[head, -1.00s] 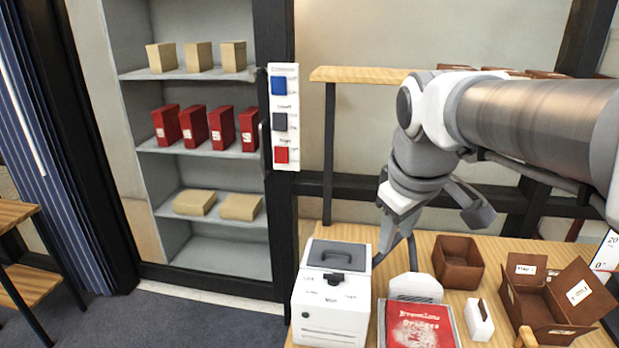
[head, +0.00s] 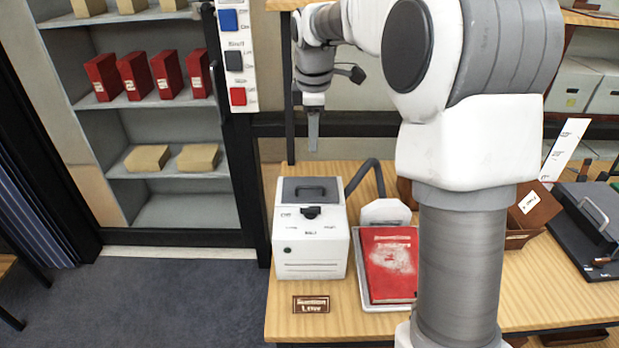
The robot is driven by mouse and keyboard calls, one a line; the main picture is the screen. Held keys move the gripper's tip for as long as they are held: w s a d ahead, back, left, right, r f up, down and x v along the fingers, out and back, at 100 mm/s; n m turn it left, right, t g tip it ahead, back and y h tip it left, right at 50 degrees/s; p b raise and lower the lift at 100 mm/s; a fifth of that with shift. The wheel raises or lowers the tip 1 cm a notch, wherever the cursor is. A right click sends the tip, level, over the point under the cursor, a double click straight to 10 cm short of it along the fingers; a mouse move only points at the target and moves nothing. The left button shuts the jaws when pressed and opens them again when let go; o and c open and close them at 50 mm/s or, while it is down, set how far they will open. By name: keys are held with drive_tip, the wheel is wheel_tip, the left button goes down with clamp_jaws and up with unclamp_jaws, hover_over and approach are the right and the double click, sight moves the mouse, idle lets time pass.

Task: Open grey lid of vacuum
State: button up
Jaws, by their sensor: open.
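The vacuum (head: 310,240) is a white box at the left end of the wooden table. Its grey lid (head: 311,190) lies flat and closed on top, with a dark arched handle (head: 310,188). A black latch-like knob (head: 311,212) sits at the lid's front edge. A dark hose runs from its right side to a white nozzle (head: 386,211). My gripper (head: 313,140) hangs pointing down above and behind the lid, clear of it. It is open and empty; one finger shows clearly and the other is largely hidden.
A red book (head: 390,262) lies on a tray right of the vacuum. A small brown sign (head: 311,304) lies in front. My arm hides the table's middle. A brown box (head: 530,215) and a black device (head: 590,225) stand right. Shelves (head: 160,192) stand back left.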

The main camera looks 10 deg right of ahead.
hover_over(312, 197)
wheel_tip(312, 197, down, 15)
drive_tip(key=shift+b, duration=0.4)
drive_tip(key=shift+c, duration=0.2)
clamp_jaws()
idle(1.0)
